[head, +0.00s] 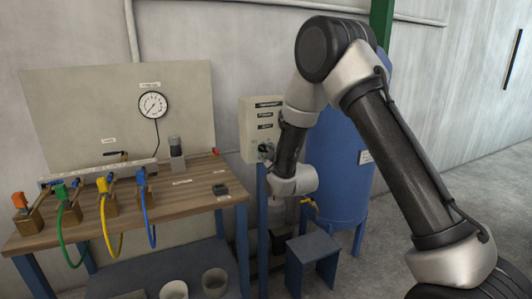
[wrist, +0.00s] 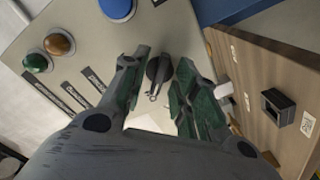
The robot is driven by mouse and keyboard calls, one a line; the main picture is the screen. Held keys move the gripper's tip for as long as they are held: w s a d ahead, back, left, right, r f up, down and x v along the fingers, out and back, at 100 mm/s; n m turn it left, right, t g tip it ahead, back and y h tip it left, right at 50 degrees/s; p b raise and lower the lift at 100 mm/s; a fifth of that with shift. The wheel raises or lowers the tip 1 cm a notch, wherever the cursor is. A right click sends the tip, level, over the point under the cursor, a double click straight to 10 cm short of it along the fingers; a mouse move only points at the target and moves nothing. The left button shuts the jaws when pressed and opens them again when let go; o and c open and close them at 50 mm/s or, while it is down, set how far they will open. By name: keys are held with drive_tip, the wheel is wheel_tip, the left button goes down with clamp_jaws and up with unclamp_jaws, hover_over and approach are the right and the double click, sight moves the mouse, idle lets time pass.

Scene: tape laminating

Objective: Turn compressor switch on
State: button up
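The compressor control box (head: 258,118) is a pale panel with several dark labels, left of my arm in the head view. In the wrist view its face (wrist: 70,25) fills the upper left. The black rotary switch (wrist: 157,72) sits on this face. My gripper (wrist: 163,85) is open, with one green-padded finger on each side of the switch and gaps visible beside the knob. Whether the fingers reach past the knob's face is unclear. In the head view my gripper (head: 266,151) is at the box's lower front, and the switch is hard to make out there.
A blue tank (head: 340,165) stands behind my arm. A wooden workbench (head: 130,205) with coloured hoses and a gauge (head: 153,105) is at left. In the wrist view, a blue button (wrist: 117,8), orange lamp (wrist: 60,44) and green lamp (wrist: 37,62) are near the fingers.

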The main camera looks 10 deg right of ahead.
clamp_jaws()
drive_tip(key=shift+m, duration=0.3)
drive_tip(key=m, duration=0.3)
drive_tip(key=shift+m, duration=0.3)
drive_tip(key=m, duration=0.3)
drive_tip(key=shift+m, duration=0.3)
drive_tip(key=m, duration=1)
